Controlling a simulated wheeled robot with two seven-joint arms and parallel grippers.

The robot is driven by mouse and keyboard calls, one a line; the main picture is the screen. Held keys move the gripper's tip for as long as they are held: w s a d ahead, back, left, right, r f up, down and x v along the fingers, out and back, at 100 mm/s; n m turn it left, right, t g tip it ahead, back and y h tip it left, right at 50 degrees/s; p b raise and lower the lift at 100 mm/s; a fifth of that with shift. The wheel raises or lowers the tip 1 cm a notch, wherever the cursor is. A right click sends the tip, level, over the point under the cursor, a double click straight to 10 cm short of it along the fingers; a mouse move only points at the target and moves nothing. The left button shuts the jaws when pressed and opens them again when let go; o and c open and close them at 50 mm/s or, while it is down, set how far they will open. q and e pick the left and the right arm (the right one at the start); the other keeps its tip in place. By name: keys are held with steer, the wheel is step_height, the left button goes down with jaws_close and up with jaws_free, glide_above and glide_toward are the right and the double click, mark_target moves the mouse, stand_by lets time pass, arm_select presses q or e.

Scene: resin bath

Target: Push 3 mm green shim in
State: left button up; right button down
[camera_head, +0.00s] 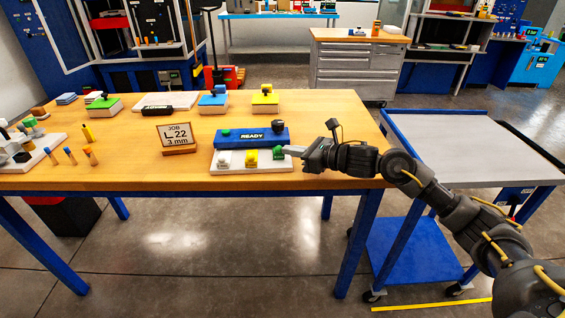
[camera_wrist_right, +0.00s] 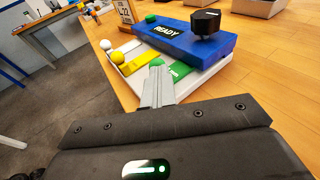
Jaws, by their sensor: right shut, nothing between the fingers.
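The green shim (camera_head: 279,153) is the rightmost of three shims in the white tray (camera_head: 240,169) in front of the blue READY block (camera_head: 252,137). It also shows in the right wrist view (camera_wrist_right: 178,71), partly hidden by my fingers. My right gripper (camera_head: 291,150) is shut and empty, its fingertips at the green knob, seemingly touching or very close. In the right wrist view the fingertips (camera_wrist_right: 157,68) lie right at the green knob (camera_wrist_right: 156,62). The yellow shim (camera_head: 251,158) and white shim (camera_head: 223,161) sit to the left. My left gripper is not in view.
A job sign (camera_head: 176,136) reading L 22, 3 mm stands left of the block. Further left are several small pegs (camera_head: 70,155) and a white board (camera_head: 38,155). Coloured blocks stand along the back. A grey-topped cart (camera_head: 460,145) stands right of the table.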

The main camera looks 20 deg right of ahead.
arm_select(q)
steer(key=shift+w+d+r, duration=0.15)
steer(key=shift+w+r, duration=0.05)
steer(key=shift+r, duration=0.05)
arm_select(e)
steer(key=shift+w, duration=0.2)
steer(key=shift+s+d, duration=0.15)
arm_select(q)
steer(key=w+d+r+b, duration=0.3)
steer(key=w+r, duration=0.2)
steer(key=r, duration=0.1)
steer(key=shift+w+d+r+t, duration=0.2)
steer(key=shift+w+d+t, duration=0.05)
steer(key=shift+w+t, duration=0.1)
arm_select(e)
steer(key=v, duration=1.3)
steer(key=shift+s+d+r, duration=0.15)
steer(key=shift+s, duration=0.05)
